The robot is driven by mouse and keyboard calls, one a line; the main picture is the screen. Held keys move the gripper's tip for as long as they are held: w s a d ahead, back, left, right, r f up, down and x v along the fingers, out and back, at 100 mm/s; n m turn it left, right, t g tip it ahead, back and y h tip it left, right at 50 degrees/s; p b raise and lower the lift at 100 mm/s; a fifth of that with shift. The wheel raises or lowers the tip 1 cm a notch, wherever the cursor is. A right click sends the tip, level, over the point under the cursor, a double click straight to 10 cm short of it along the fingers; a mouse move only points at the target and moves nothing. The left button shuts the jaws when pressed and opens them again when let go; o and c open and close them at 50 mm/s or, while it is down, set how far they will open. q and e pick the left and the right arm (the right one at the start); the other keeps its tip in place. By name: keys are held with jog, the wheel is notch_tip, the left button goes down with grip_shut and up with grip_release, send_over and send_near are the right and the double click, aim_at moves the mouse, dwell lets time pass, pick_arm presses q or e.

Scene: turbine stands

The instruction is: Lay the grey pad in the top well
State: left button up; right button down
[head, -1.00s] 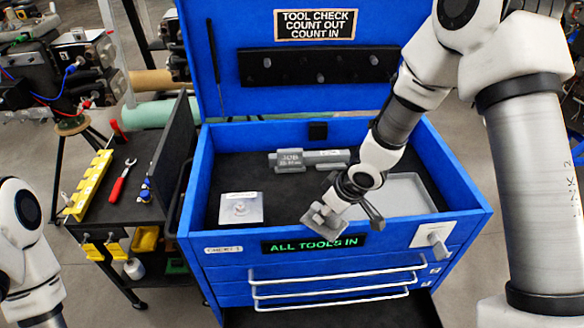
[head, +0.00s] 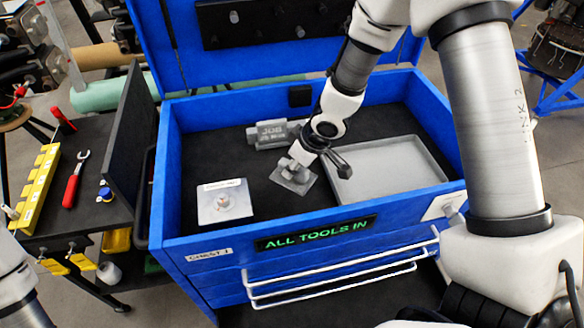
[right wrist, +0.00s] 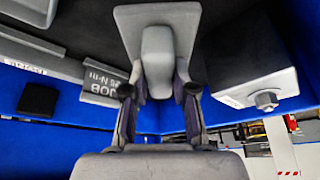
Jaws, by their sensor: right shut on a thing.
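My right gripper (head: 303,156) is shut on the raised block of the grey pad (head: 291,178), a flat square plate. The pad is over the dark floor of the top well (head: 254,193) of the blue chest, between a pale plate and a grey tray. I cannot tell if it touches the floor. In the right wrist view the gripper (right wrist: 158,90) has a finger on each side of the block, with the pad (right wrist: 130,18) beyond it. My left gripper is out of view; only part of that arm shows at the left edge.
A pale plate with a knob (head: 210,207) lies left in the well. The grey tray (head: 385,168) fills the right part. A grey block marked JOB (head: 268,134) lies at the back. The blue front wall (head: 195,247) and raised lid (head: 165,40) bound the well.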

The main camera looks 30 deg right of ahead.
notch_tip(320, 180, down, 7)
jog(key=b, duration=0.7)
jog(key=shift+w+f, duration=0.15)
jog(key=shift+f, duration=0.05)
jog(key=shift+w+f+b, duration=0.15)
jog(key=shift+f+b, duration=0.2)
jog(key=shift+f, duration=0.1)
jog(key=shift+r, duration=0.1)
jog(key=shift+f, duration=0.35)
jog(key=c, duration=0.7)
grip_release()
jog(key=shift+r, duration=0.1)
